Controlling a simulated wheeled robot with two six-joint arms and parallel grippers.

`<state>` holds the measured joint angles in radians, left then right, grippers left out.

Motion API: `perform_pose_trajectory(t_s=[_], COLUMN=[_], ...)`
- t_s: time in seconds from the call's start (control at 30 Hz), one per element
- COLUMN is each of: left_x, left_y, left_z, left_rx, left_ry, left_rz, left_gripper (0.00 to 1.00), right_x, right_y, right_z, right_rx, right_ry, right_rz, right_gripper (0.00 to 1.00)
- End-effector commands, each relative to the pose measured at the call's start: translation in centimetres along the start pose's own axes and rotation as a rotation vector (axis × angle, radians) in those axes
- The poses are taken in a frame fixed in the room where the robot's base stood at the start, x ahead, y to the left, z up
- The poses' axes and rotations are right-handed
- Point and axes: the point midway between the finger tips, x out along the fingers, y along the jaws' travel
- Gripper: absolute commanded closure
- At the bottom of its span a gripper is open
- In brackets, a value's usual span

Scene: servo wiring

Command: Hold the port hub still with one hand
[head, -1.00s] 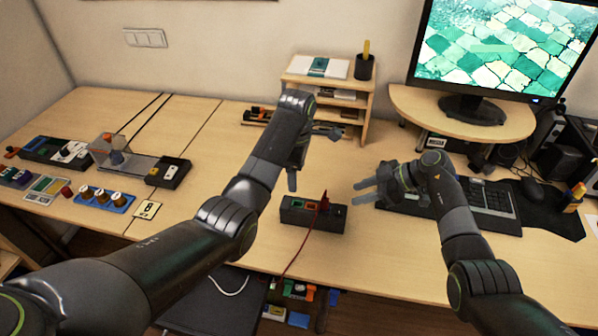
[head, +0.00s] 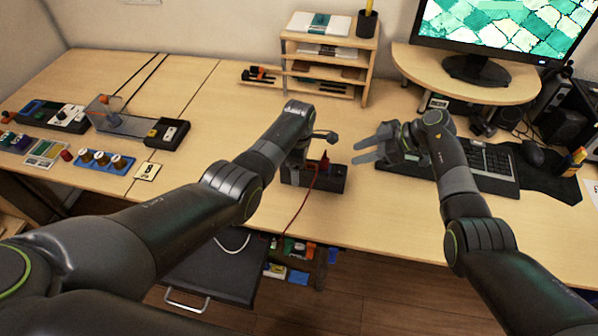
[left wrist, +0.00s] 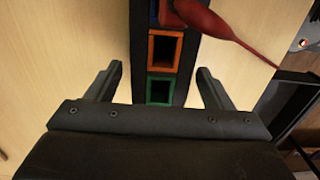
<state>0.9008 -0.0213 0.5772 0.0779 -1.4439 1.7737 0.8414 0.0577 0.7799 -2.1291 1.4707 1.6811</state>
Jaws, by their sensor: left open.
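The port hub (head: 330,180) is a long black box near the table's front edge, partly hidden behind my left gripper (head: 300,160). In the left wrist view the hub (left wrist: 187,87) shows an orange-rimmed port, a green-rimmed port and a blue one at the top edge. My left gripper (left wrist: 159,75) is open, one finger on each side of the hub; I see no clear contact. A red plug (head: 325,162) with a red cable stands at the hub, near the blue port. My right gripper (head: 362,152) is open and empty, right of the hub.
A keyboard (head: 478,170) lies right of the hub, behind my right arm. A wooden shelf (head: 328,60) stands at the back. A black module (head: 167,133) and blue tray (head: 104,162) are at left. The red cable (head: 292,222) hangs over the front edge.

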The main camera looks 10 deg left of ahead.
Motion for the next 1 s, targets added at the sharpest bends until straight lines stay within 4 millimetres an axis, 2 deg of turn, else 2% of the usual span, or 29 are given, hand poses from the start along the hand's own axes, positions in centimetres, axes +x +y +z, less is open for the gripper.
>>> perform_pose_trajectory(t_s=[0.4, 0.87, 0.9, 1.0], left_x=[2.6, 3.0, 3.0, 3.0], left_y=[0.1, 0.0, 0.0, 0.0], left_z=[0.0, 0.0, 0.0, 0.0], left_rx=[0.001, 0.001, 0.001, 0.000], left_ry=[0.001, 0.000, 0.000, 0.000], left_rz=[-0.001, 0.001, 0.001, 0.001], left_gripper=[0.25, 0.25, 0.27, 0.40], right_x=[0.0, 0.0, 0.0, 0.0], right_y=[0.0, 0.0, 0.0, 0.0], right_z=[0.0, 0.0, 0.0, 0.0], right_rx=[0.000, 0.000, 0.000, 0.000], right_ry=[0.000, 0.000, 0.000, 0.000], right_rz=[0.000, 0.000, 0.000, 0.000], right_gripper=[0.64, 0.64, 0.64, 0.64])
